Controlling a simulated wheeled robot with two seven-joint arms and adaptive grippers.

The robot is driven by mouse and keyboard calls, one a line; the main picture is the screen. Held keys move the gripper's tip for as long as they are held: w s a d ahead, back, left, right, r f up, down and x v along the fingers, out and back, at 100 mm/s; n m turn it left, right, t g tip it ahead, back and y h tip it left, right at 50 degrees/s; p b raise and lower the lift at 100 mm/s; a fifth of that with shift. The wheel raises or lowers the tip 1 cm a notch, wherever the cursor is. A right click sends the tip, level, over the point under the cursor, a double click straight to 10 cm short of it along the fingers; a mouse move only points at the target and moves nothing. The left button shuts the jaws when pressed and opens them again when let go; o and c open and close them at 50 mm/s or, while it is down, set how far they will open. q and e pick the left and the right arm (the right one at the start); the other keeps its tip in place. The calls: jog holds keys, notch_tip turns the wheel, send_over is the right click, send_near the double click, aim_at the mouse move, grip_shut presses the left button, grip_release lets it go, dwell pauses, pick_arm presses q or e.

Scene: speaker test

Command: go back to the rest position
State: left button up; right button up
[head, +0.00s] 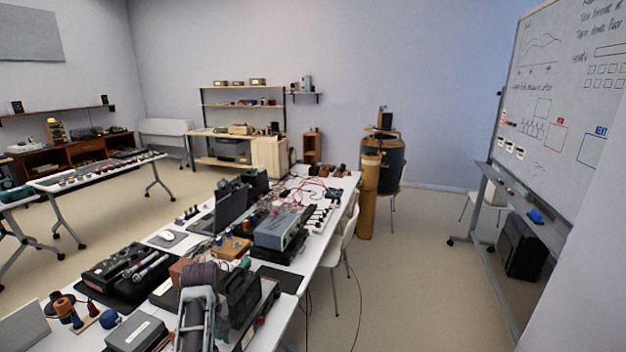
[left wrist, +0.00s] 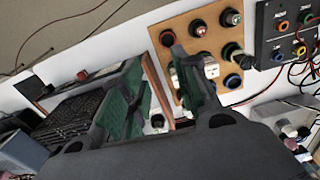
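My left gripper (left wrist: 160,60) shows in the left wrist view, with its two green-padded fingers spread apart. A narrow reddish-brown strip (left wrist: 158,88) shows in the gap between the fingers, touching neither clearly. Past the fingertips is a wooden board (left wrist: 189,22) with round coloured connectors. My right gripper is in neither view.
A long white table (head: 318,243) is crowded with a laptop (head: 232,208), a grey instrument (head: 279,228), a black tray (head: 122,281) and red cables. White chairs (head: 340,247) and a tan cylinder (head: 368,200) stand right of it. A whiteboard (head: 555,100) stands far right. Floor between is clear.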

pick_arm(q)
jog(key=shift+s+a+f+m+t+y, duration=0.4)
jog(key=shift+s+f+m, duration=1.15)
jog(key=shift+s, duration=1.35)
jog(key=shift+s+a+f+m+t+y, duration=0.2)
jog(key=shift+s+a+f+m+t, duration=0.55)
jog(key=shift+s+m, duration=1.7)
jog(key=s+d+r+m+t+h, duration=0.1)
jog(key=s+d+m, duration=0.25)
jog(key=s, duration=0.25)
jog(key=s+d+m, duration=0.3)
jog(key=s+m, duration=0.1)
jog(key=s, duration=0.3)
notch_tip(320, 180, down, 34)
jog(key=s+f+g+b, duration=0.1)
jog(key=s+b, duration=0.1)
jog(key=s, duration=0.1)
jog(key=s+a+f+b, duration=0.1)
jog(key=s+a+f, duration=0.1)
jog(key=s+f, duration=0.8)
jog(key=s+a+f+g+b, duration=0.1)
jog(key=s+a+f, duration=0.1)
jog(key=s+f, duration=0.9)
jog(key=shift+s+f, duration=0.25)
jog(key=shift+s, duration=0.15)
